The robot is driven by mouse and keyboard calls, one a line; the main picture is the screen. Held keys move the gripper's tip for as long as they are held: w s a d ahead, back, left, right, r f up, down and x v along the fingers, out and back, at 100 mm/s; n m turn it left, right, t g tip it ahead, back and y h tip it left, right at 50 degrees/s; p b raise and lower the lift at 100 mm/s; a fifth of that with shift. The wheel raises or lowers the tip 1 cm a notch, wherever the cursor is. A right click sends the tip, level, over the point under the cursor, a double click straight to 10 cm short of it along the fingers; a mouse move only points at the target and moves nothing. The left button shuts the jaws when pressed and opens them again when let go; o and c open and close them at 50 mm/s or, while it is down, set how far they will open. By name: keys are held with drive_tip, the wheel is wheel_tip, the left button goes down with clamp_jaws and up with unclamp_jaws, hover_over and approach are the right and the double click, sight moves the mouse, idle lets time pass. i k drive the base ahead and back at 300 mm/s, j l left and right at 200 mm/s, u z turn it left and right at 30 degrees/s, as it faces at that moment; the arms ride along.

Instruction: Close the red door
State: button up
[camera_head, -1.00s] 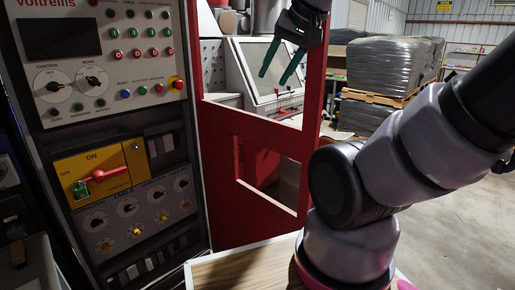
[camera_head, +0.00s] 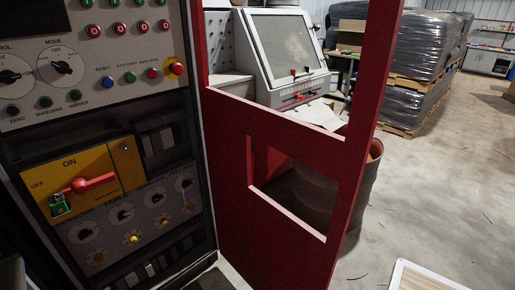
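The red door (camera_head: 285,127) stands in the middle of the head view, joined at its left side near the control cabinet and swung out at an angle. It has a large upper opening and a smaller lower opening. Through the upper one I see a grey machine with a sloped panel (camera_head: 287,45). The door's free edge is at its right. My gripper and arm are not in the view now.
A control cabinet (camera_head: 103,84) with knobs, buttons and a yellow switch plate with a red handle stands left. A rusty barrel (camera_head: 370,180) is behind the door. Wrapped pallets (camera_head: 420,60) stand at the back. The concrete floor (camera_head: 445,180) at right is largely clear.

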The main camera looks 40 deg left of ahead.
sight(269, 246)
drive_tip(key=i+z, duration=0.2)
drive_tip(key=i, duration=1.6)
drive_tip(key=i+u, duration=0.35)
drive_tip(key=i+l+u, duration=0.1)
drive_tip(key=i+u, duration=0.15)
drive_tip(key=u, duration=0.15)
drive_tip(key=i+l+u, duration=0.2)
drive_tip(key=u, duration=0.15)
drive_tip(key=i+u, duration=0.1)
drive_tip(key=u, duration=2.7)
drive_tip(key=l+u, duration=0.25)
